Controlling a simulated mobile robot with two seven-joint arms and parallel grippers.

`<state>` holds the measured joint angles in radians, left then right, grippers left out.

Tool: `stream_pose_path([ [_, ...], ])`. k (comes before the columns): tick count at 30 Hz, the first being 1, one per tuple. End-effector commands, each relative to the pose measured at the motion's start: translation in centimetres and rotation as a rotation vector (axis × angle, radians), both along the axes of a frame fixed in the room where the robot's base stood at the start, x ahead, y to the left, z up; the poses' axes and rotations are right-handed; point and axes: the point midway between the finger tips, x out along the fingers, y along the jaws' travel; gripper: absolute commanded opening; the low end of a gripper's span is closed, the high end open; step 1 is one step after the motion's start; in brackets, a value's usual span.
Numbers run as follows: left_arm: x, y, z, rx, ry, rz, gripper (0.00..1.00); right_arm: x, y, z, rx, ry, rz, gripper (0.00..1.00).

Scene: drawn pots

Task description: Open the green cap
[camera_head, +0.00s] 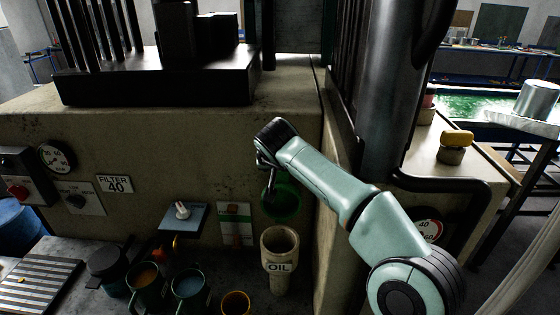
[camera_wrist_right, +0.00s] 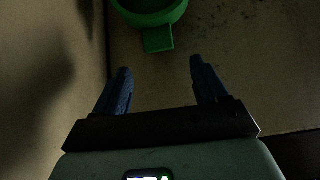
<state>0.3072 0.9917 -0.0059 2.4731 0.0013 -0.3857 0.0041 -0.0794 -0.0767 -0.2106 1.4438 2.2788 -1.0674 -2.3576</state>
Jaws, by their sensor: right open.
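The green cap (camera_head: 284,203) is on the front of the beige machine block, just above the funnel marked OIL (camera_head: 280,258). In the right wrist view the round green cap (camera_wrist_right: 150,10) is cut off by the top edge, and its short tab (camera_wrist_right: 158,38) points down toward my fingers. My right gripper (camera_wrist_right: 160,68) is open and empty, with its two blue fingertips apart just below the tab, not seen touching it. In the head view my right gripper (camera_head: 268,180) is beside the cap's upper left and partly covers it. My left gripper is not in view.
Several mugs, among them a teal one (camera_head: 189,288), stand on the bench left of the funnel. A small panel with a white knob (camera_head: 182,211) and a FILTER 40 label (camera_head: 115,184) are on the block's front. A dark column stands behind my right arm.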

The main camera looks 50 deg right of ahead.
Motion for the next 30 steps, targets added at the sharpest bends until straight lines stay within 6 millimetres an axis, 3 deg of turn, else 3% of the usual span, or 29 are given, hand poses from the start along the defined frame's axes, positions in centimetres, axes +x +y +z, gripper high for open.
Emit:
stream_pose_path([
  [3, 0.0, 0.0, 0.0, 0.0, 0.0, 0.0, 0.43, -1.1, 1.4, 1.9, 0.0, -0.004, 0.001, 0.72],
  [10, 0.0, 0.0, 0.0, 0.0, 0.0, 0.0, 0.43, -2.5, 2.9, 4.0, -0.001, -0.002, 0.001, 0.72],
  [30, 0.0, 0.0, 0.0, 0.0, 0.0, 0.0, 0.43, -2.7, 3.1, 4.3, 0.0, 0.001, -0.001, 0.72],
])
